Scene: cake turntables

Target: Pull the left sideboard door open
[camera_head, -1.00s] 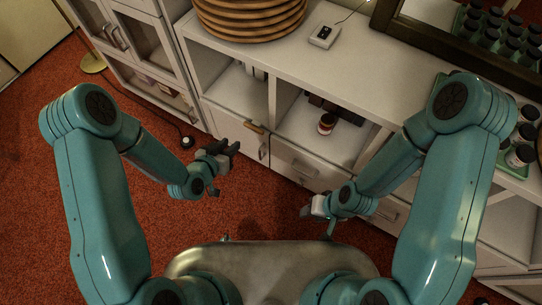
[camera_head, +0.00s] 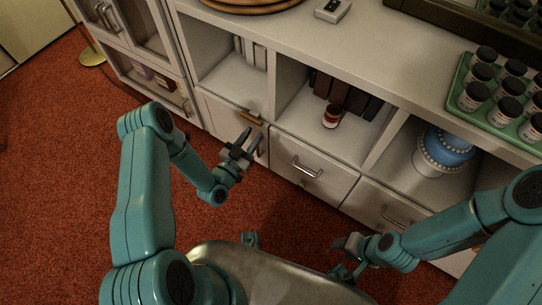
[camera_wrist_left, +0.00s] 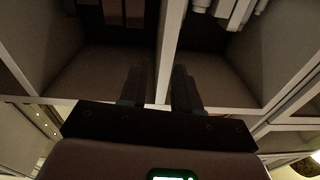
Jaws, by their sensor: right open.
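The left sideboard door (camera_head: 219,117) is a pale panel below the left open shelf, and it looks closed. A brass-coloured piece (camera_head: 250,117) sits at its upper right corner, and a metal handle shows partly behind my gripper near its right edge. My left gripper (camera_head: 248,142) is in front of that edge, with its fingers parted and nothing seen between them. I cannot tell whether it touches the handle. In the left wrist view, its two dark fingers (camera_wrist_left: 158,88) are apart, pointing at the open shelves. My right gripper (camera_head: 340,258) is open and empty, low in front of the drawers.
Drawers (camera_head: 311,165) with bar handles adjoin the door on the right. A jar (camera_head: 332,116) and dark books stand in the middle shelf, and a blue and white cake (camera_head: 447,147) in the right one. A green tray (camera_head: 462,98) of jars is on top. Red carpet (camera_head: 60,190) is clear at left.

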